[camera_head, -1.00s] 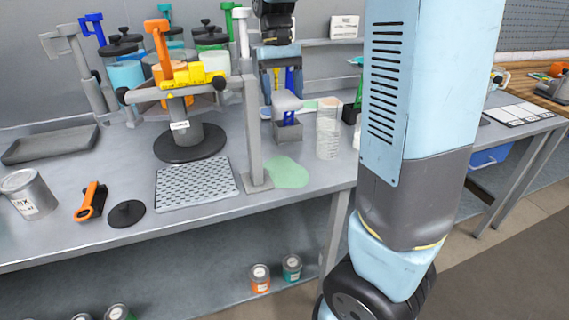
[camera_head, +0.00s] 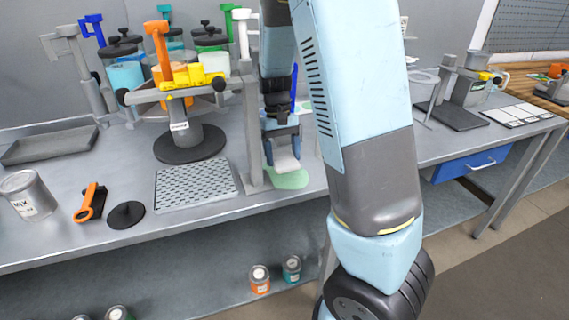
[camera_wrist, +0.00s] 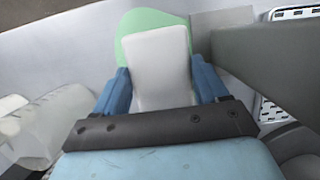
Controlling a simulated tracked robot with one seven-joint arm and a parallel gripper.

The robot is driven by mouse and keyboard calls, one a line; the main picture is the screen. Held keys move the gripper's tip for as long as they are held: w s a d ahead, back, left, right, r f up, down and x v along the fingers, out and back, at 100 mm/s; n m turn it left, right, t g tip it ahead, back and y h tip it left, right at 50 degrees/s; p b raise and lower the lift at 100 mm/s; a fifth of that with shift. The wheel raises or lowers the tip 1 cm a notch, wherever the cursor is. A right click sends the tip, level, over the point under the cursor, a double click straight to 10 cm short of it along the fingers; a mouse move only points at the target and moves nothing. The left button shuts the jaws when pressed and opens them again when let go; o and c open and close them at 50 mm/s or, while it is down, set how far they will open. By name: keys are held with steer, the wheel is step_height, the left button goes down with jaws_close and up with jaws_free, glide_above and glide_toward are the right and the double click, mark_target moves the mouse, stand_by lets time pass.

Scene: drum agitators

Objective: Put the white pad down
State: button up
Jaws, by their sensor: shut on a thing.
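The white pad (camera_head: 284,157) is in my gripper (camera_head: 283,145), a little above the grey bench in the head view. My gripper points down and is shut on the pad. The pad's lower end hangs over a green spill (camera_head: 289,180) on the bench. In the wrist view the white pad (camera_wrist: 160,62) sits between the two blue fingers of my gripper (camera_wrist: 161,88), and part of the green spill (camera_wrist: 138,22) shows behind it. I cannot tell whether the pad touches the bench.
A grey upright post (camera_head: 252,135) stands just left of my gripper. A perforated grey plate (camera_head: 195,184) lies further left, with a stand with a yellow clamp (camera_head: 193,78) behind it. In the wrist view a clear container (camera_wrist: 50,125) is close at the left.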

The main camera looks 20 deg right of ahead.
mark_target(282, 156)
steer(key=shift+f, duration=1.8)
steer(key=o, duration=1.1)
